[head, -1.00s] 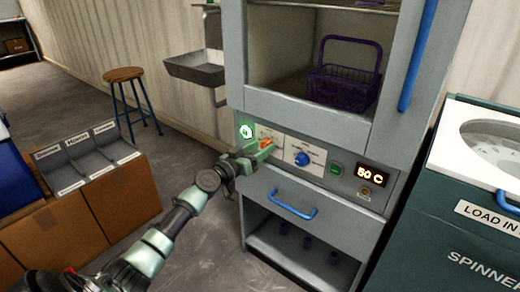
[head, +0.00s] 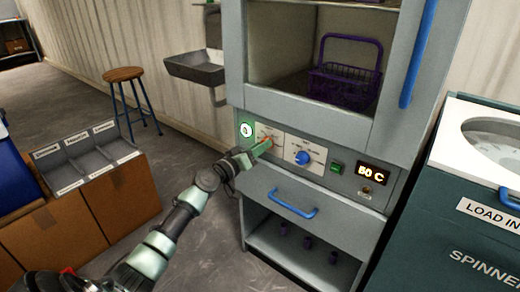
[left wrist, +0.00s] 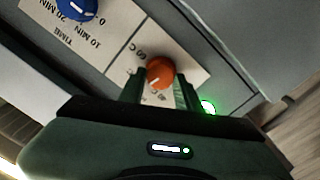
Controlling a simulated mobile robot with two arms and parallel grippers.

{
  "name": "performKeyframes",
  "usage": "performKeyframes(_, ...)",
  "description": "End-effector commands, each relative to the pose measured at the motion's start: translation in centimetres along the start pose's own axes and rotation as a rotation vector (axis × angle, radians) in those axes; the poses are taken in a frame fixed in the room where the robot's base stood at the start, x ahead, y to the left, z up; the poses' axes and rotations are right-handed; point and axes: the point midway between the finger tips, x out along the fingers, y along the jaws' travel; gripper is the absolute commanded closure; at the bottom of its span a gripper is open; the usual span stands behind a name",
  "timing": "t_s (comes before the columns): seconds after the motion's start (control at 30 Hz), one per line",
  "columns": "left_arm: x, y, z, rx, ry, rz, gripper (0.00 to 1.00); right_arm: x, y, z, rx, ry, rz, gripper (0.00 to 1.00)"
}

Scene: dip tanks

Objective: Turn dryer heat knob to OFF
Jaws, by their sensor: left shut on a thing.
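The orange heat knob (left wrist: 160,73) sits on a pale label plate on the dryer's front panel. My left gripper (left wrist: 161,91) has one finger on each side of the knob and is shut on it. In the head view the left gripper (head: 264,147) reaches the panel from the left and mostly hides the knob. The knob's white mark points down and left in the wrist view. The dryer (head: 310,115) has a lit display (head: 372,174) that reads about 80 C. My right gripper is not in view.
A blue timer knob (head: 302,158) and a green button (head: 337,168) are right of the heat knob. A drawer with a blue handle (head: 294,205) is below. A purple basket (head: 346,85) stands inside the dryer. The spinner (head: 460,210) stands at right.

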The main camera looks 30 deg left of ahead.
Motion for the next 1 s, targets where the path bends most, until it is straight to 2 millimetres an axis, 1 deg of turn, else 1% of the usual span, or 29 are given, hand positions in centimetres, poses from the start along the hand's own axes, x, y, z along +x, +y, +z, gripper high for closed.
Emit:
performKeyframes(0.1,0.0,-0.1,0.2,-0.114,0.004,0.001,1.0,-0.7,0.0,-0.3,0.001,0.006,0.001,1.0)
performKeyframes(0.27,0.0,-0.1,0.2,-0.265,0.007,0.002,1.0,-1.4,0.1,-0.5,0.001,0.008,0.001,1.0)
performKeyframes(0.57,0.0,-0.2,0.2,-0.552,0.015,0.004,1.0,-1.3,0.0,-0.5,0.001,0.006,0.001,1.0)
performKeyframes(0.73,0.0,-0.2,0.2,-0.714,0.02,0.004,1.0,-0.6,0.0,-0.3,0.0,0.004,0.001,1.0)
performKeyframes(0.8,0.0,-0.2,0.2,-0.78,0.022,0.005,1.0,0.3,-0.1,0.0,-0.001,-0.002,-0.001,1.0)
performKeyframes(1.0,0.0,-0.2,0.2,-0.971,0.028,0.006,1.0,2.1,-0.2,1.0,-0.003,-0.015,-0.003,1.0)
